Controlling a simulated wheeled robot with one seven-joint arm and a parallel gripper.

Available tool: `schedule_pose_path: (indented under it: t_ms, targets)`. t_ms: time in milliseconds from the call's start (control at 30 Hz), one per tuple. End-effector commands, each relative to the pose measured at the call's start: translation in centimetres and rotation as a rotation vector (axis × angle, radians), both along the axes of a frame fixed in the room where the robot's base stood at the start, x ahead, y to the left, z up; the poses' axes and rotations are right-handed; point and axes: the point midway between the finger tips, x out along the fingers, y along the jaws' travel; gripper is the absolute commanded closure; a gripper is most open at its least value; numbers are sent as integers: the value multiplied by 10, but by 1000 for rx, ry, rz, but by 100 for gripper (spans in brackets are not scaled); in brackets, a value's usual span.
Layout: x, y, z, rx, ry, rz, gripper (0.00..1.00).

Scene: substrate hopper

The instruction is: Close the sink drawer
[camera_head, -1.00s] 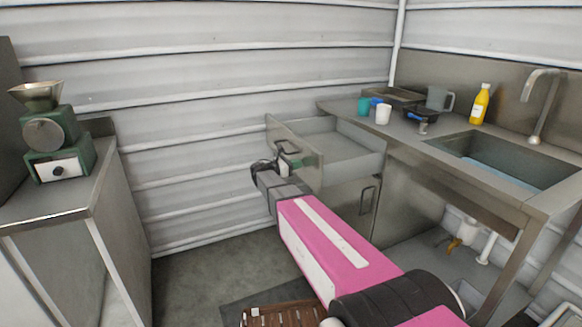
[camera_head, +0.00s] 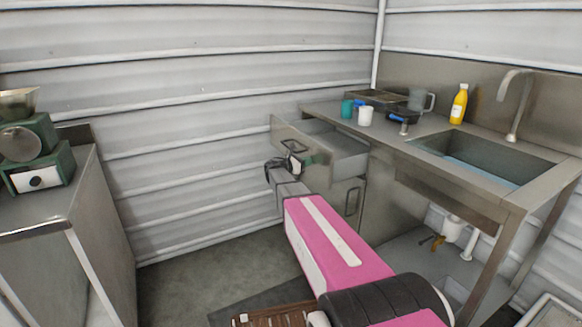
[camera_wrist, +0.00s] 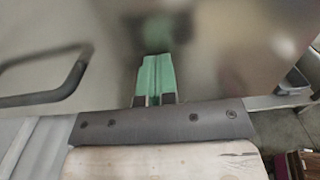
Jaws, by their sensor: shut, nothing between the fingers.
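The sink drawer (camera_head: 340,152) is a grey metal drawer under the left end of the steel counter, and it stands partly pulled out. Its front panel carries a dark bar handle (camera_head: 292,146), which also shows at the left of the wrist view (camera_wrist: 45,75). My gripper (camera_head: 308,159) is at the drawer's front panel, beside the handle and not around it. In the wrist view its green fingertips (camera_wrist: 155,80) are shut and empty, pointing at the panel (camera_wrist: 215,50). They look very close to it; contact is hard to tell.
A lower cabinet handle (camera_head: 352,201) is below the drawer. The steel counter (camera_head: 400,147) holds cups, trays and a yellow bottle (camera_head: 459,104) beside the sink basin (camera_head: 480,160). A green grinder (camera_head: 35,155) stands on the left cabinet. A brown slatted item (camera_head: 275,315) lies low in front.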

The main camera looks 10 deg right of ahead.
Motion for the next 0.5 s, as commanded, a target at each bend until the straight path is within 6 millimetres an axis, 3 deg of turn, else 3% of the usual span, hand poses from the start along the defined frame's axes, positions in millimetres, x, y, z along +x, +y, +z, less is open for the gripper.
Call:
schedule_pose_path:
  t_ms: [33, 200, 500]
  targets:
    - [7, -21, 0, 0, 0, -4, 100]
    - [23, -79, 0, -1, 0, -3, 100]
    - [44, -159, 0, -1, 0, -2, 100]
